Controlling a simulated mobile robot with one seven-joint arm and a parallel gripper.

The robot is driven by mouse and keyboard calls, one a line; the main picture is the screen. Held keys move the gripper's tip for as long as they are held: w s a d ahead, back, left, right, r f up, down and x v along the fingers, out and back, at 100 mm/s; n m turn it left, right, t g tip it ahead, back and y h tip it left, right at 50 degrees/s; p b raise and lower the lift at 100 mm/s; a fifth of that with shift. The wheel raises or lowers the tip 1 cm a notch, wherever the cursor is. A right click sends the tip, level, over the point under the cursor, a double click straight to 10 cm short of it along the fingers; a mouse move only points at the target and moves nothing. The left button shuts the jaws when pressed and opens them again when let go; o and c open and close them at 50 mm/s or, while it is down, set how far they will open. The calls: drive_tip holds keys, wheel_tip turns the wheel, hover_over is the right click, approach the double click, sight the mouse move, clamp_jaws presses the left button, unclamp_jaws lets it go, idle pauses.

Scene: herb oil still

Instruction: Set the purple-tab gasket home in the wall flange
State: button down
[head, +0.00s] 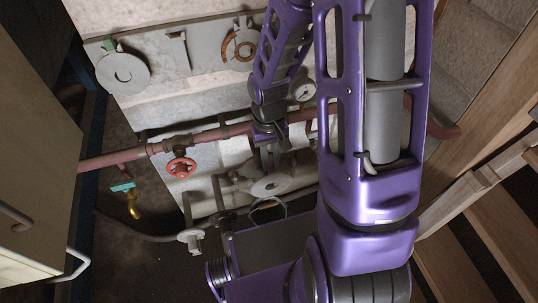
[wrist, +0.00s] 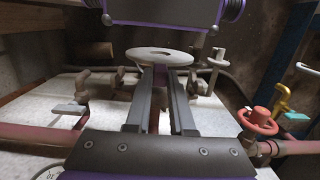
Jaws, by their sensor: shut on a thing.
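My gripper (head: 271,165) points down in the middle of the head view, in front of the pipework. It is shut on the purple-tab gasket, a flat pale grey ring (head: 270,185) with a hole in its middle. In the wrist view the gasket (wrist: 160,54) lies just beyond my fingertips (wrist: 160,76), with its dark purple tab between them. The gasket looks close to the pale pipe fittings, but I cannot tell whether it touches them. I cannot clearly make out the wall flange; it may be behind the gasket or my arm.
A red pipe (head: 110,160) with a red handwheel (head: 181,167) crosses the wall. A grey board (head: 205,60) above carries a green-tab gasket (head: 122,72) and a rusty ring (head: 239,46). A brass tap with teal handle (head: 124,187) hangs left. Wooden steps (head: 485,215) stand right.

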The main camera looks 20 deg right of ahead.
drive_tip(key=w, duration=0.3)
drive_tip(key=w+f+b, duration=0.1)
drive_tip(key=w, duration=0.2)
drive_tip(key=w+f, duration=0.1)
drive_tip(key=w, duration=0.2)
drive_tip(key=shift+w+f, duration=0.15)
drive_tip(key=shift+w, duration=0.2)
drive_tip(key=shift+f+b, duration=1.05)
drive_tip(key=shift+f, duration=0.15)
drive_tip(key=shift+s+f, duration=0.15)
drive_tip(key=c, duration=1)
unclamp_jaws()
drive_tip(key=shift+f, duration=0.1)
drive_tip(key=o, duration=0.3)
drive_tip(key=shift+r, duration=0.2)
